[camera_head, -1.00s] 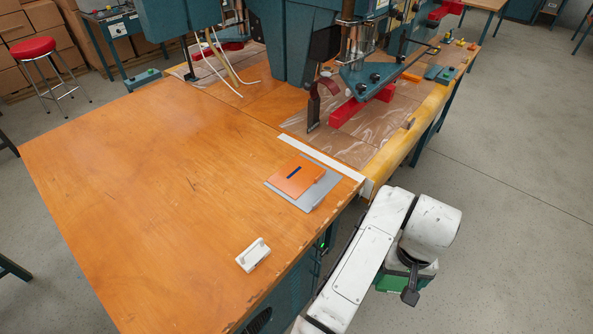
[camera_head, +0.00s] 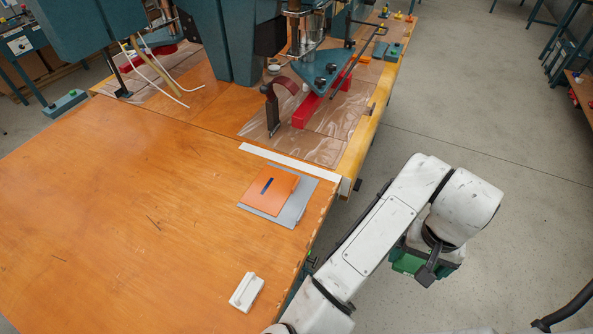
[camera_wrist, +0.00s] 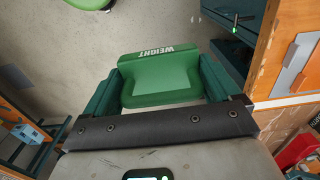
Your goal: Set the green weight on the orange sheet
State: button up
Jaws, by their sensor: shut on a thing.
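The green weight (camera_wrist: 160,78), with the word WEIGHT on it, is between the two fingers of my gripper (camera_wrist: 160,68) in the wrist view. The fingers are shut on it. In the head view, the weight (camera_head: 408,263) hangs under the end of my arm, past the table's right edge and over the floor. My gripper (camera_head: 427,266) partly hides it there. The orange sheet (camera_head: 282,194) lies flat on a grey sheet (camera_head: 301,204) near the table's right edge, left of my gripper and apart from it. A short dark blue strip (camera_head: 267,185) lies on the orange sheet.
A white block with a handle (camera_head: 245,293) stands on the wooden table (camera_head: 120,220) near its right edge. A white strip (camera_head: 290,162) lies behind the sheets. The teal welding machine (camera_head: 215,40) stands beyond. The table's left part is clear.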

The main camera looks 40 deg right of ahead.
aim_at(272, 188)
jog(key=i, duration=1)
